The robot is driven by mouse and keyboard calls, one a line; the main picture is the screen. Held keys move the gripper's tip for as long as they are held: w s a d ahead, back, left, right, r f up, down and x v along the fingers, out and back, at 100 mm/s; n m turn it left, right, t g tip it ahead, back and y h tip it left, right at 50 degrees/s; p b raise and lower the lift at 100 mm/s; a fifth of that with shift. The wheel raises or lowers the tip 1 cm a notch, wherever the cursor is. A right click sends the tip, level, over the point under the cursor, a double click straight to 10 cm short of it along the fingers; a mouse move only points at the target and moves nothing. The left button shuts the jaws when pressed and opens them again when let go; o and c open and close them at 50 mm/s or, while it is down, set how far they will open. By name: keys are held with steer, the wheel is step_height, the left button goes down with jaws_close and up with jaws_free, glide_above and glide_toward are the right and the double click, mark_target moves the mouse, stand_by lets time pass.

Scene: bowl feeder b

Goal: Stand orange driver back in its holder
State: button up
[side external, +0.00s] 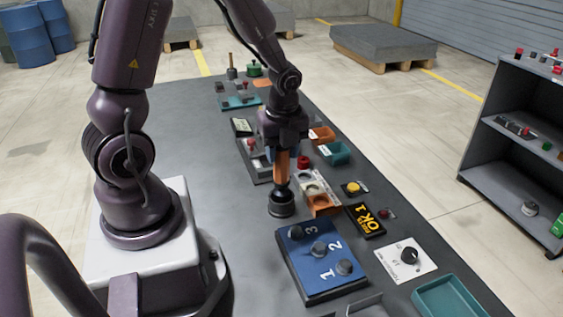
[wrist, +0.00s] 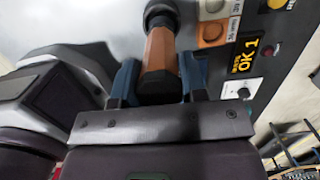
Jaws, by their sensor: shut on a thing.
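The orange driver (side external: 281,168) is upright below my gripper (side external: 283,150), with its orange body pointing down. My gripper is shut on the driver's upper part; in the wrist view the blue fingers of my gripper (wrist: 160,77) lie on both sides of the driver (wrist: 159,50). A round black cup-like base (side external: 281,205), which looks like the holder, is at the driver's lower end on the table. The dark base also shows at the top of the wrist view (wrist: 161,9). I cannot tell how deep the driver sits in it; the lower tip is hidden.
A blue board (side external: 320,262) with numbered knobs stands just in front of the base. A teal tray (side external: 450,298) is nearer. The table left of the base is clear.

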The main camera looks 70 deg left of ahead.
steer(key=shift+f, duration=1.2)
steer(key=o, duration=1)
steer(key=r, duration=0.4)
steer(key=d+r, duration=0.1)
steer(key=r, duration=0.7)
steer(key=shift+d, duration=0.25)
steer(key=shift+s+d+r+n+t+h, duration=0.25)
steer(key=shift+s+d+r+n+t, duration=1.05)
steer(key=shift+n, duration=1.7)
steer(key=shift+s+d+r+n+t+h, duration=0.2)
steer(key=shift+s+d+r+n+t, duration=0.35)
steer(key=shift+s+d+r+n, duration=1.55)
steer(key=shift+s+d+r+n+t+h, duration=0.25)
steer(key=shift+s+d+r+n+t, duration=0.65)
steer(key=shift+d+r+n, duration=2)
